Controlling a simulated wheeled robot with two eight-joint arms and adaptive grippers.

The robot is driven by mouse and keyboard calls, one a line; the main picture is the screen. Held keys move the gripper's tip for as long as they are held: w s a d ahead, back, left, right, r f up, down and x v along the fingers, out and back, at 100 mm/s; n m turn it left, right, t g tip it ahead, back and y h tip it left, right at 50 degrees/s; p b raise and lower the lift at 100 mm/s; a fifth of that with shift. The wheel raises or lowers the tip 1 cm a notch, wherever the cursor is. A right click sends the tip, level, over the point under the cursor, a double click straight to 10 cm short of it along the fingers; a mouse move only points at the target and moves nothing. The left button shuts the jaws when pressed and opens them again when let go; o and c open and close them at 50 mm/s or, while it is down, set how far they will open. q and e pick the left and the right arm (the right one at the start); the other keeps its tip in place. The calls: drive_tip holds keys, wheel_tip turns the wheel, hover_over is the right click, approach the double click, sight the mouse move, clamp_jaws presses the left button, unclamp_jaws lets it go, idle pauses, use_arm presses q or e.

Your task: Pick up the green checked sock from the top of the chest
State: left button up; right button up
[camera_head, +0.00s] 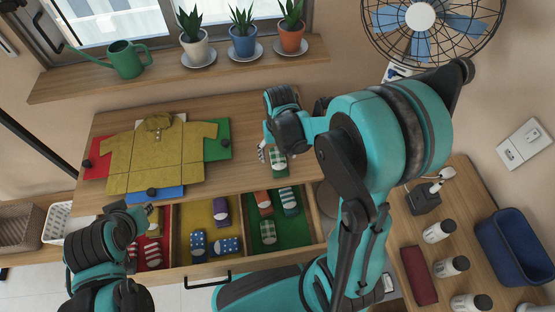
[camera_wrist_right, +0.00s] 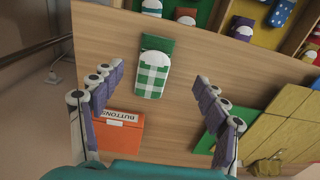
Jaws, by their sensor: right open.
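The green checked sock (camera_head: 279,164) lies on the wooden chest top (camera_head: 250,120), right of the folded shirt. In the right wrist view the same sock (camera_wrist_right: 152,72) is between and beyond the fingertips, with a plain green cuff and a white-and-green check. My right gripper (camera_head: 268,146) is above the chest top next to the sock; its fingers (camera_wrist_right: 158,88) are spread wide and empty in the wrist view. My left gripper (camera_head: 145,212) is at the drawer's left end; its finger opening is unclear. Part of the sock's surroundings is hidden by my right arm.
The open drawer (camera_head: 205,268) holds sock pairs in red, yellow and green compartments, including another green checked sock (camera_head: 268,232). A mustard shirt (camera_head: 155,155) lies on coloured boards. An orange buttons box (camera_wrist_right: 118,133) stands near the sock. Plants, a fan and a side table surround the chest.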

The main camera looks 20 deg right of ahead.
sight(279, 166)
drive_tip(key=f, duration=0.1)
drive_tip(key=f+b, duration=0.1)
drive_tip(key=shift+d+f, duration=0.25)
drive_tip(key=shift+f, duration=0.5)
drive_tip(key=f+b, duration=0.1)
drive_tip(key=f, duration=0.1)
drive_tip(key=f+b, duration=0.2)
drive_tip(key=f, duration=0.1)
drive_tip(key=shift+w+d, duration=0.1)
drive_tip(key=shift+w, duration=0.1)
drive_tip(key=shift+r, duration=0.1)
drive_tip(key=c, duration=1)
